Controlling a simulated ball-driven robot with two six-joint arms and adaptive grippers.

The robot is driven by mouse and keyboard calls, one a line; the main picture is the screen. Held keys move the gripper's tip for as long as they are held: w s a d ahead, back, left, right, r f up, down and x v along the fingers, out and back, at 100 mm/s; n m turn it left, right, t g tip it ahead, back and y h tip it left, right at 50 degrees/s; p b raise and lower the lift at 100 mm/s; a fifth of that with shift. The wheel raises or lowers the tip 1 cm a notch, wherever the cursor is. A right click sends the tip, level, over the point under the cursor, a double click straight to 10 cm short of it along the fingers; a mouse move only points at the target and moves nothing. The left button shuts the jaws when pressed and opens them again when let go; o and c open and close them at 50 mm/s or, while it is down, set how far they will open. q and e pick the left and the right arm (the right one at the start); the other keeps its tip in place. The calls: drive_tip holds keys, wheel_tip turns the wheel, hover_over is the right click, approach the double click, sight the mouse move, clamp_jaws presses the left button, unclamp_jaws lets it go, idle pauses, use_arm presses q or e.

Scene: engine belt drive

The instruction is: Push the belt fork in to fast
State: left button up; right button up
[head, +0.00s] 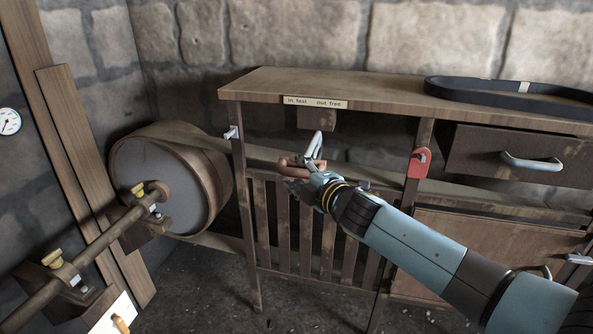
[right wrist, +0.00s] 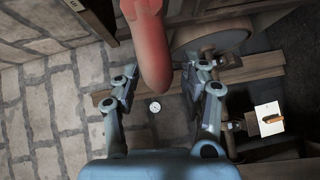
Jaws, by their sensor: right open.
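The plate lettered "in fast" and "out free" (head: 315,102) is on the front edge of the wooden bench top. My right gripper (head: 306,158) is below it, in front of the bench's slatted part. A rounded reddish handle (head: 288,162), which looks like the belt fork's, shows at the gripper's fingers. In the right wrist view this handle (right wrist: 152,50) comes down between the spread fingers of my right gripper (right wrist: 165,78), with gaps on both sides. The rest of the fork is hidden. My left gripper is out of view.
A large belt wheel (head: 165,180) and a shaft (head: 85,255) with yellow-capped bearings stand at the left. A red bracket (head: 418,163) is on the bench's post. A drawer (head: 515,155) is at the right. A black belt (head: 510,91) lies on the bench top.

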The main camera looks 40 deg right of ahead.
drive_tip(key=shift+w, duration=0.2)
drive_tip(key=shift+c, duration=0.2)
clamp_jaws()
